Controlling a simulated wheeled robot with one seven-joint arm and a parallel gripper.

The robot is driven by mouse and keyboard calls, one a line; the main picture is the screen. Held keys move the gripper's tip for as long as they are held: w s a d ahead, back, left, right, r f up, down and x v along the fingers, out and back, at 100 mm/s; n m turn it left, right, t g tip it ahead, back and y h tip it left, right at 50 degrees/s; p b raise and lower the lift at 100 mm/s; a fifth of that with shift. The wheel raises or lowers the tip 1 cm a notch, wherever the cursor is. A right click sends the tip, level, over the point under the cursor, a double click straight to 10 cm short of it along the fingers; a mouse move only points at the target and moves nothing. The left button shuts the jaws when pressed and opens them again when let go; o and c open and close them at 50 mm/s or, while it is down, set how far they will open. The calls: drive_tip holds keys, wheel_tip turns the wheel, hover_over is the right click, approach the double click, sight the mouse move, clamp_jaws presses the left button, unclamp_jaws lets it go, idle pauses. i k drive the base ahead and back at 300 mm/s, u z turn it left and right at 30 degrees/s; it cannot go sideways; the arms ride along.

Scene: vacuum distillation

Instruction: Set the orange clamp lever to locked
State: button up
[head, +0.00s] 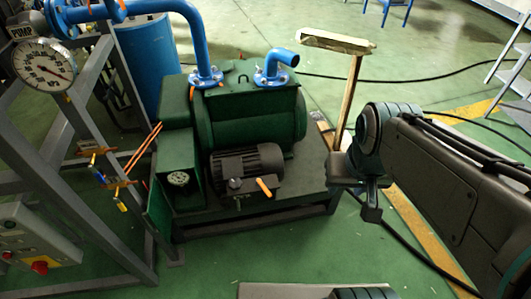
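A short orange lever (264,187) sticks out at a slant from a small metal fitting (236,186) in front of the dark motor on the green pump (250,120). My gripper (371,207) seems to be at the dark end of my arm, right of the pump and apart from these levers. Its fingers are not clear enough to tell their opening.
A grey metal frame carries a round pump gauge (43,66) and a control box with a red button (39,267). Blue pipes (196,40) rise from the pump. A post with a flat top (337,42) stands behind my arm. Green floor in front is mostly clear.

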sight(259, 183)
drive_tip(key=z, duration=2.5)
drive_tip(key=k, duration=1.05)
drive_tip(key=u, duration=1.3)
drive_tip(key=i, duration=0.55)
